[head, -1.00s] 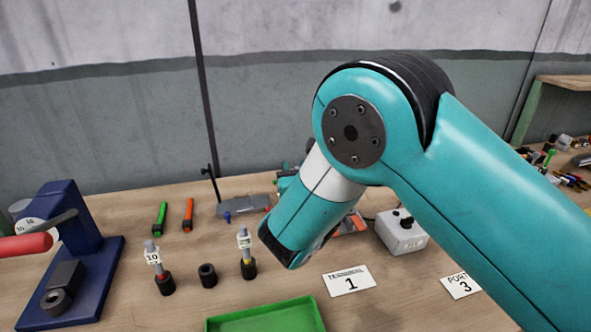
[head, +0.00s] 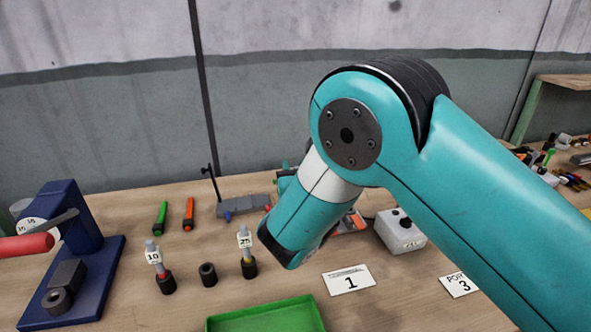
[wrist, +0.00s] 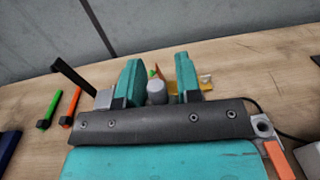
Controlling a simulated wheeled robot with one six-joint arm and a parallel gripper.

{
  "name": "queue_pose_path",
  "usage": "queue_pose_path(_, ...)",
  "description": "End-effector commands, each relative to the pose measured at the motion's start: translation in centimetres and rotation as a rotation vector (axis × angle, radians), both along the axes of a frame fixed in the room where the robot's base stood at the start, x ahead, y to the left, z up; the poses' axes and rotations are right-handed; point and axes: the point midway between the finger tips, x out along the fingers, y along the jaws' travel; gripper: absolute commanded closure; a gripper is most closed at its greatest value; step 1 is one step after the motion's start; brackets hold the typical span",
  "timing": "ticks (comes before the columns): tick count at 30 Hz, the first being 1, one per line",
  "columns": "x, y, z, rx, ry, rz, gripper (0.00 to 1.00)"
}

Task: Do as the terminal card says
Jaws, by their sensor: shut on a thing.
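The terminal card (head: 348,281), white and marked 1, lies flat on the bench right of the green tray. The port card (head: 460,285), marked 3, lies further right. In the wrist view my gripper (wrist: 158,76) has its two teal fingers on either side of a grey round-ended thing (wrist: 157,92), and is shut on it. Its lower part is hidden by the gripper body. In the head view my arm hides most of the gripper. Posts labelled 10 (head: 156,270) and 25 (head: 246,255) stand in black holders; an empty black holder (head: 208,274) stands between them.
A blue press (head: 75,230) with a red handle stands at left. A green (head: 160,217) and an orange tool (head: 188,213) lie behind the posts. The green tray (head: 265,316) is at the front. A grey box (head: 401,235) is at right. Bench between press and posts is clear.

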Motion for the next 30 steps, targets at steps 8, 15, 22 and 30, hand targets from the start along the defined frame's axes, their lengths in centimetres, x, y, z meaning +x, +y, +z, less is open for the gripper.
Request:
queue_pose_path(8, 0.0, 0.0, -0.6, 0.0, 0.0, 0.0, 0.93)
queue_pose_path(15, 0.0, 0.0, -1.2, 0.0, -0.001, 0.0, 0.93)
queue_pose_path(22, 0.0, 0.0, -1.8, 0.0, 0.0, 0.0, 0.93)
queue_pose_path(30, 0.0, 0.0, -2.5, 0.0, -0.001, 0.0, 0.93)
